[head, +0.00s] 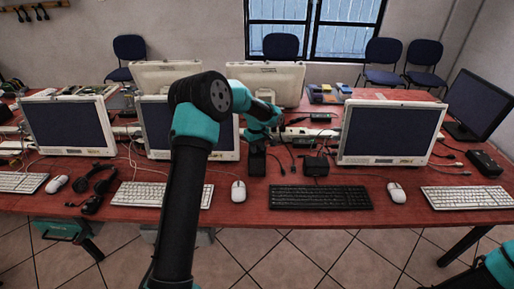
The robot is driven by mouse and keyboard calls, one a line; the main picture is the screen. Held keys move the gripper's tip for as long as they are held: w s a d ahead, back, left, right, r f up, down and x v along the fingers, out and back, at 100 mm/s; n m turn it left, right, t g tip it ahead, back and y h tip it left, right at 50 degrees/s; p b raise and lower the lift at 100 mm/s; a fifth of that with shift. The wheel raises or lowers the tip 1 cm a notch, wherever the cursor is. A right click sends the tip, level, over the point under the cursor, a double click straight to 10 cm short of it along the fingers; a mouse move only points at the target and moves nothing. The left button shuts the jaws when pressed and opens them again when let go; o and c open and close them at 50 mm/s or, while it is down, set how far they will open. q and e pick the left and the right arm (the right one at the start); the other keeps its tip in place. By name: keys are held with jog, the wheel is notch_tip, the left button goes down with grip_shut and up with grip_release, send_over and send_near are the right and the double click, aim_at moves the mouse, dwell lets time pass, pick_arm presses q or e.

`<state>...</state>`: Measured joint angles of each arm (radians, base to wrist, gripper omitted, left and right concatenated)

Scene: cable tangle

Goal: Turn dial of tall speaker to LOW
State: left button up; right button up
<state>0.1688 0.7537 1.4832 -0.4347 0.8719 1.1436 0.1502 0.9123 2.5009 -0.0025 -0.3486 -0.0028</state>
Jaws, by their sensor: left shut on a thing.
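A small upright black box (257,163), which looks like the tall speaker, stands on the red table between two monitors, behind a white mouse. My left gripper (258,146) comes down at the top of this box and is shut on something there. Its fingertips are small and dark against the box, so the dial, its marks and its setting cannot be made out. A lower, wider black box (316,165) stands to the right with cables around it. My right gripper is not in view; only part of my right arm shows at the bottom right corner.
A black keyboard (322,197) and a white mouse (239,191) lie in front. Monitors (390,134) stand along the red table (262,216). Loose cables (290,155) tangle right of the gripper. Headphones (93,178) lie at left. The table's front strip is mostly clear.

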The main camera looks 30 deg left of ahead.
pick_arm(q)
jog(key=shift+n, duration=0.3)
jog(key=o, duration=0.7)
jog(key=shift+c, duration=0.2)
notch_tip(320, 180, up, 18)
jog(key=shift+s+f, duration=0.2)
jog(key=shift+f, duration=0.05)
jog(key=shift+f, duration=0.15)
dwell(0.4)
